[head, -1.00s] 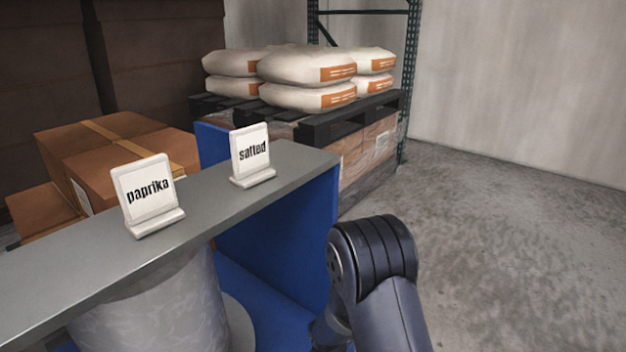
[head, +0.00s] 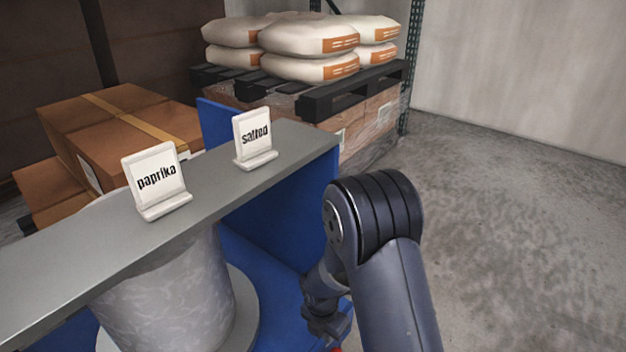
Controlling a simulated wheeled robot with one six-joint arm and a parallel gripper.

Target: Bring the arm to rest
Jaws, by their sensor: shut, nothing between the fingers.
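My arm shows in the head view at the lower right, bent at a dark ribbed joint. Its far links hang down beside the blue panel (head: 285,225) of the weigher stand. My gripper's fingers are not in view; the end of the arm runs past the bottom edge, where only a small red spot shows. I see nothing held.
A grey shelf (head: 215,185) carries signs reading "paprika" (head: 158,180) and "salted" (head: 254,138). A grey drum (head: 175,285) stands below it. Cartons (head: 125,130) and a pallet of white sacks (head: 310,40) are behind. Open concrete floor (head: 520,240) lies to the right.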

